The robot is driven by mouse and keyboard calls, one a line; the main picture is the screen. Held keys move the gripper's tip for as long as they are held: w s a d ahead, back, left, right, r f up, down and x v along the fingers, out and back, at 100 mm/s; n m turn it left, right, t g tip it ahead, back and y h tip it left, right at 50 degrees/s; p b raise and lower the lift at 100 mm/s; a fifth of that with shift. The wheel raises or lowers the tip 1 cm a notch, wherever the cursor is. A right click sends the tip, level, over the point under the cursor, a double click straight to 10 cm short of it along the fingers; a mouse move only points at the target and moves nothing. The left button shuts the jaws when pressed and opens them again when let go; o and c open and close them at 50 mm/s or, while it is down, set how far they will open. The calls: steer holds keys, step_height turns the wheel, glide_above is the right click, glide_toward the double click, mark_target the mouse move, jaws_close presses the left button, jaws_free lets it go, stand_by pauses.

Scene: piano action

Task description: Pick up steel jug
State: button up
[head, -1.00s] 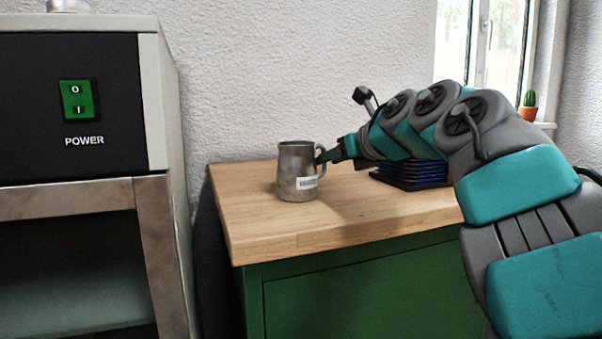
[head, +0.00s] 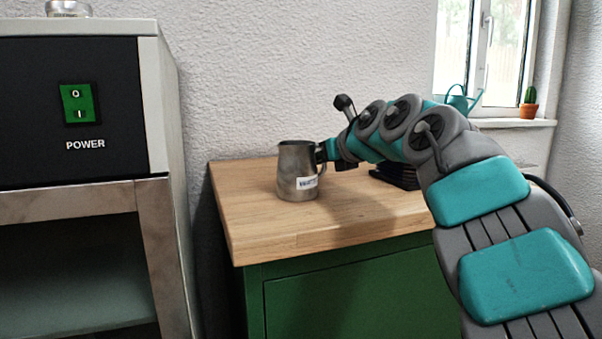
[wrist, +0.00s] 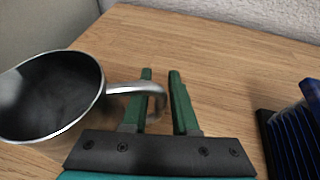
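The steel jug (head: 297,172) stands upright on the wooden worktop in the head view, with a white label on its front and its handle to the right. In the wrist view the jug (wrist: 50,95) is at the left, its open top showing. Its handle (wrist: 135,88) reaches right, between the two green fingers. My gripper (wrist: 160,75) is open, with one finger on each side of the handle's outer end; a gap shows beside the right finger. In the head view my gripper (head: 322,152) is at the handle side, its fingertips partly hidden.
A dark stacked object (head: 397,175) with ridges stands right of the jug, partly behind my arm; it also shows in the wrist view (wrist: 290,135). A cabinet with a power switch (head: 80,103) stands at the left. The worktop (head: 255,225) in front is clear.

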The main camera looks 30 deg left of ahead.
jaws_close()
stand_by(1.0)
